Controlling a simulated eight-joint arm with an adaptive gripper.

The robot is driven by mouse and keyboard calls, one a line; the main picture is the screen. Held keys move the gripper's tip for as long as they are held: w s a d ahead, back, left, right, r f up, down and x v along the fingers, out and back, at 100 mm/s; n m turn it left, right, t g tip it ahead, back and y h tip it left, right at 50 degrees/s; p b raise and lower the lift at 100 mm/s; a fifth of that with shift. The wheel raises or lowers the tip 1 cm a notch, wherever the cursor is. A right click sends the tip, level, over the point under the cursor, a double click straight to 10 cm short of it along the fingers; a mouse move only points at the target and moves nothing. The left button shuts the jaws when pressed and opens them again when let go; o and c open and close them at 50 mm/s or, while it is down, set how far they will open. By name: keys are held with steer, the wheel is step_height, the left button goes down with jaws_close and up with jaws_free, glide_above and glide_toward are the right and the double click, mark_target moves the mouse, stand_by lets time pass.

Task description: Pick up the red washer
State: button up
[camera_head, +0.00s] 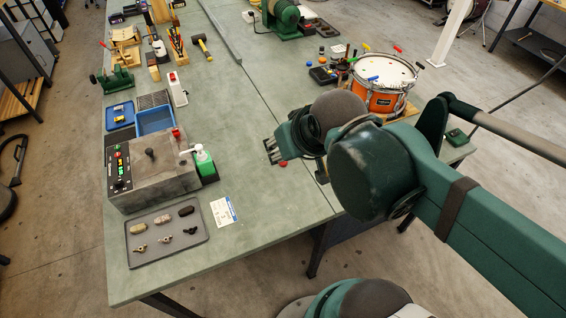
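A small red piece (283,164), which looks like the red washer, lies on the green bench top (240,120) right by my gripper's end. It is partly hidden by my gripper, and its shape is too small to make out. My gripper (270,151) hangs low over the bench, with its dark fingers at the left end of my green arm. The fingers are small and seen from the side, so I cannot tell whether they are open or shut, or whether they touch the red piece.
A grey tray (200,236) with several small parts lies at the front left. An orange drum (384,97) stands at the right. The bench between bottle and gripper is clear.

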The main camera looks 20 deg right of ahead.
steer(key=shift+w, duration=0.1)
steer(key=shift+w+d+f+n+g+p, duration=0.25)
steer(key=shift+w+d+f+n+g, duration=1)
steer(key=shift+w+f+n, duration=2)
steer(key=shift+w+d+f+n+g+p, duration=0.2)
steer(key=shift+w+d+f+n+g, duration=1.05)
steer(key=shift+w+f+n, duration=1.95)
steer(key=shift+w+d+f+n+g+p, duration=0.25)
steer(key=shift+w+d+f+n+g, duration=0.95)
steer(key=shift+w+f+n, duration=2)
steer(key=shift+s+f+m, duration=0.65)
steer(key=shift+f+m, duration=0.3)
steer(key=shift+f, duration=1.15)
steer(key=shift+f, duration=0.1)
